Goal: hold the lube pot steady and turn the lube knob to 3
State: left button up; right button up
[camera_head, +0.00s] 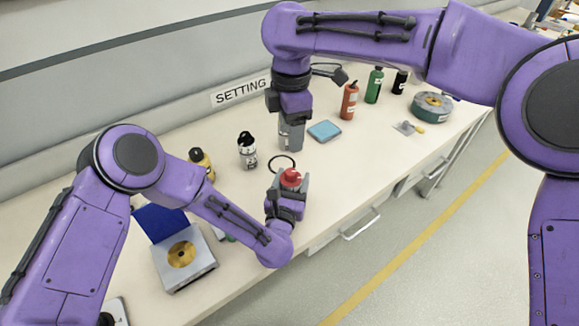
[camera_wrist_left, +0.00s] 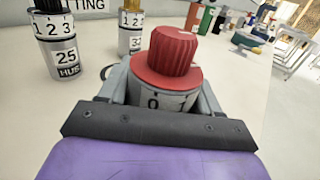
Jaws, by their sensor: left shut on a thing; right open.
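The lube pot, a pale cylinder with a red collar (camera_wrist_left: 165,88) and a ribbed red knob (camera_head: 290,177), stands near the front of the bench. My left gripper (camera_head: 288,185) is shut around the pot's body, with a grey finger on each side in the left wrist view. A 0 shows on the pot's scale (camera_wrist_left: 153,102); the other numbers are hidden, and I cannot make out a setting mark. My right gripper (camera_head: 291,137) is open, pointing down behind the red knob and apart from it. The gap between its fingers is hard to see.
A black ring (camera_head: 281,163) lies just behind the pot. A box with a gold disc (camera_head: 182,254) is front left. A blue pad (camera_head: 325,131) lies to the right.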

dwell(0.5)
pick_arm(q)
jog(key=o, duration=1.2)
jog(key=shift+o, duration=0.2)
